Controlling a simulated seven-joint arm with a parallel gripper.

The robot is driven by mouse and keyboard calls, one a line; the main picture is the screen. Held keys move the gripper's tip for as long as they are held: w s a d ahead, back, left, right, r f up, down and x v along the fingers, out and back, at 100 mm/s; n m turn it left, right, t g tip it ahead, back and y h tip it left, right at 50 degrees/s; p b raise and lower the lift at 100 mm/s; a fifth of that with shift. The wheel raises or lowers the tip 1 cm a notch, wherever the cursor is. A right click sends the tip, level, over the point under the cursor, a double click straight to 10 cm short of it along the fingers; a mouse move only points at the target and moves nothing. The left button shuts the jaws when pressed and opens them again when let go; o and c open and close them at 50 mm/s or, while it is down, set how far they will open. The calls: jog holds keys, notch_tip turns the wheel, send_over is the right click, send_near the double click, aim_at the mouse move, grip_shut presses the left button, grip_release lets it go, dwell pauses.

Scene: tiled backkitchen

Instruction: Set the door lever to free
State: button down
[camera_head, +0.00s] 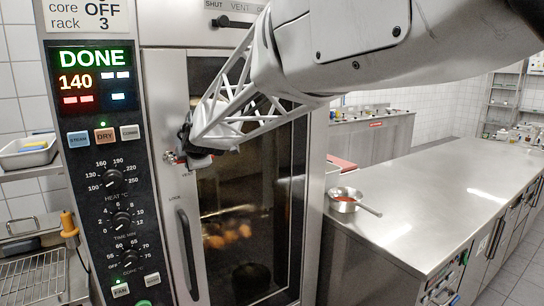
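The oven door (173,100) is closed, with a long dark handle (187,255) upright on its left side. My gripper (184,150) is at the door's left edge, above this handle. Beside it shows a small metal and red piece (170,158), which seems to be part of the door lever. The rest of the lever is hidden behind my gripper, so its setting cannot be read. Small labels sit on the door just below; one seems to read LOCK. My fingertips are dark and small here; whether they are shut on the lever cannot be told.
The control panel (95,165) left of the door shows DONE and 140. A vent slider (235,22) sits above the door. Food shows behind the glass. A steel counter (430,205) with a small pan (345,200) stands right. A tray (28,152) and wire rack (35,275) are left.

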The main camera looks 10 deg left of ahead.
dwell(0.3)
jog(key=c, duration=1)
grip_release()
jog(key=shift+f+m+g+y, duration=0.5)
jog(key=shift+m, duration=0.1)
jog(key=shift+f+m, duration=0.25)
jog(key=shift+m, duration=0.05)
jog(key=shift+g+y, duration=0.3)
